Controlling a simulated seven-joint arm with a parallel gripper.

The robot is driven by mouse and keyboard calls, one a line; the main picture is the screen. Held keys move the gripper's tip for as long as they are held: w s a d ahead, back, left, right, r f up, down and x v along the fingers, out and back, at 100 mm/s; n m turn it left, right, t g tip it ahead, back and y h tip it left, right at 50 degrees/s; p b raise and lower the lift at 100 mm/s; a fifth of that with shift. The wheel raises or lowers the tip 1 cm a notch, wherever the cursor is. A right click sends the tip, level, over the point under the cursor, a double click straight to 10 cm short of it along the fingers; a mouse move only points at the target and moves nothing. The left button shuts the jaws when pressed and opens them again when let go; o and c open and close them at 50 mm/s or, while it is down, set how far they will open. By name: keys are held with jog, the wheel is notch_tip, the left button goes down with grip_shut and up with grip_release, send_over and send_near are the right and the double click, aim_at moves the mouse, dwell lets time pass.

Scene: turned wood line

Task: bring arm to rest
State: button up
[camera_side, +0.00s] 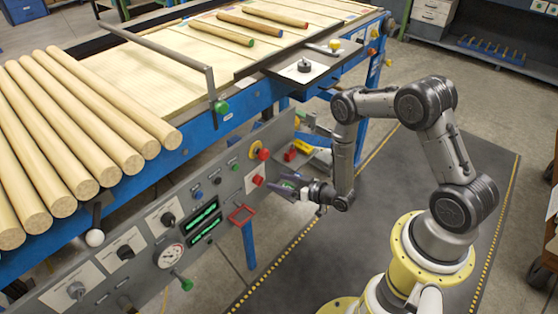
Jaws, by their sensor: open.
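My gripper (284,185) is open and points left toward the control panel (215,196), close in front of its right part. I see nothing between its fingers. I cannot tell whether a fingertip touches the panel. My arm reaches up from its yellow base and bends down to the gripper at the panel's height.
The panel carries knobs, a gauge (171,256), green displays (203,218) and a red square frame (242,214). Wooden rods (95,115) lie on the blue-framed table at left. A small tray (310,158) holds red and yellow items.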

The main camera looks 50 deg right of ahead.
notch_tip(320, 180, up, 29)
jog(key=s+d+n+g+h, duration=0.2)
jog(key=s+n+g+h, duration=0.15)
jog(key=g, duration=0.25)
jog(key=s+a+r+g, duration=0.1)
jog(key=s+a+r, duration=0.1)
jog(key=s, duration=0.6)
jog(key=s+a+r+m+g+y, duration=0.1)
jog(key=s+a+r, duration=0.2)
jog(key=s, duration=0.6)
jog(key=s+a+r+m+g+y, duration=0.1)
jog(key=s+a+r, duration=0.1)
jog(key=s+r, duration=0.3)
jog(key=s, duration=0.4)
jog(key=shift+a+r, duration=0.25)
jog(key=shift+a, duration=0.05)
jog(key=shift+w, duration=0.15)
